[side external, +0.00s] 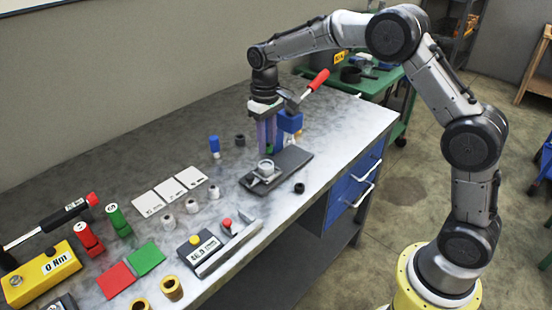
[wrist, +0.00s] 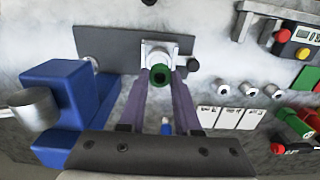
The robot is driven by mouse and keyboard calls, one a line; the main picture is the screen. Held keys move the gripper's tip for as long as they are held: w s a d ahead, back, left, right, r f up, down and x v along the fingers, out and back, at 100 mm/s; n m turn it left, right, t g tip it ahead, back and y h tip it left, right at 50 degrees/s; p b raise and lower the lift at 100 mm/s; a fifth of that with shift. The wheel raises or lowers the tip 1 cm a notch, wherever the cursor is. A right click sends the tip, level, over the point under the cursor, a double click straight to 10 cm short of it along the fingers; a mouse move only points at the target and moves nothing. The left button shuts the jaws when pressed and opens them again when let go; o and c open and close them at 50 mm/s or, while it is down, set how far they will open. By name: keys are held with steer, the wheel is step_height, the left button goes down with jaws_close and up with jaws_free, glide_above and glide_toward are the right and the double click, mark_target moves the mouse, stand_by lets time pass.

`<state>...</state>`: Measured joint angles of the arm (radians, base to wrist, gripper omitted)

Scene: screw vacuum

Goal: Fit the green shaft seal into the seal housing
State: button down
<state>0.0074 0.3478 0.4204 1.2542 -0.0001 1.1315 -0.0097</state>
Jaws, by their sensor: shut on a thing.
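The green shaft seal (wrist: 160,74) is a ring with a dark bore, held between the purple fingertips of my gripper (wrist: 161,77). In the side view my gripper (side external: 268,146) points down, and only a bit of green shows at its tips. The seal housing (side external: 265,170) is a light metal block with a round opening, fixed on a dark base plate (side external: 290,163). In the wrist view the housing (wrist: 157,50) lies just beyond the seal, which overlaps its lower part. The seal looks above the housing and apart from it; the exact gap is unclear.
A blue press (side external: 290,122) with a red-handled lever stands close behind my gripper. A blue-capped bottle (side external: 214,146), metal rings (side external: 191,206) and white cards (side external: 170,189) lie to the left.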

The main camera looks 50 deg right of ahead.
steer(key=shift+w+r, duration=0.2)
steer(key=shift+w, duration=0.15)
steer(key=shift+f, duration=0.1)
steer(key=shift+f, duration=0.1)
steer(key=shift+f, duration=2.2)
steer(key=shift+f, duration=0.2)
steer(key=c, duration=0.5)
jaws_free()
steer(key=shift+r, duration=0.1)
